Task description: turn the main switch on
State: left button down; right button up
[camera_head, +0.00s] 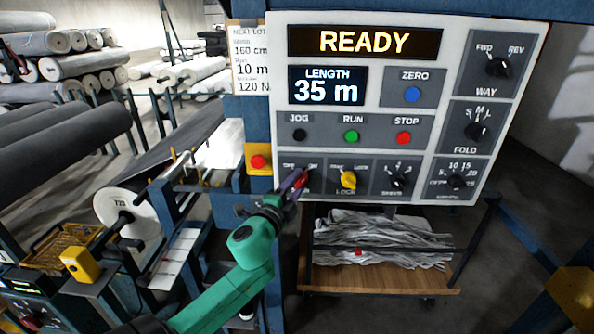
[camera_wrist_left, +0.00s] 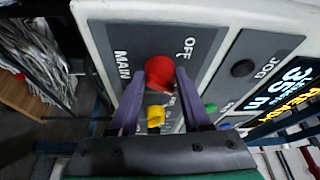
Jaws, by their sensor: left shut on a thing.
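The main switch is a red knob (camera_wrist_left: 160,70) on a grey plate marked MAIN and OFF in the left wrist view. My left gripper (camera_head: 298,179) reaches the control panel's lower left corner in the head view. Its two purple fingers are shut on the red knob, one on each side, in the left wrist view. In the head view the fingers hide most of the knob, and I cannot tell which mark it points to. The panel (camera_head: 370,112) shows a lit READY display (camera_head: 364,42) and a lit LENGTH display (camera_head: 327,87) reading 35 m. My right gripper is not in view.
A yellow lock knob (camera_head: 348,180) sits close to the right of the main switch. A red button on a yellow box (camera_head: 258,161) is just left of the panel. A wooden-shelved cart (camera_head: 380,277) with grey scraps stands below. Grey rolls (camera_head: 62,125) lie at left.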

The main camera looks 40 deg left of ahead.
pick_arm(q)
jog(key=shift+m+g+p, duration=0.3)
jog(key=shift+m+p, duration=0.6)
jog(key=shift+p, duration=0.25)
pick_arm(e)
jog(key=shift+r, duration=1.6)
pick_arm(q)
jog(key=shift+c, duration=1.8)
grip_release()
jog(key=shift+s+d+f, duration=0.1)
jog(key=shift+s, duration=0.35)
jog(key=b+v, duration=0.2)
jog(key=v, duration=1.1)
jog(key=shift+s+r, duration=0.25)
jog(key=shift+s, duration=0.05)
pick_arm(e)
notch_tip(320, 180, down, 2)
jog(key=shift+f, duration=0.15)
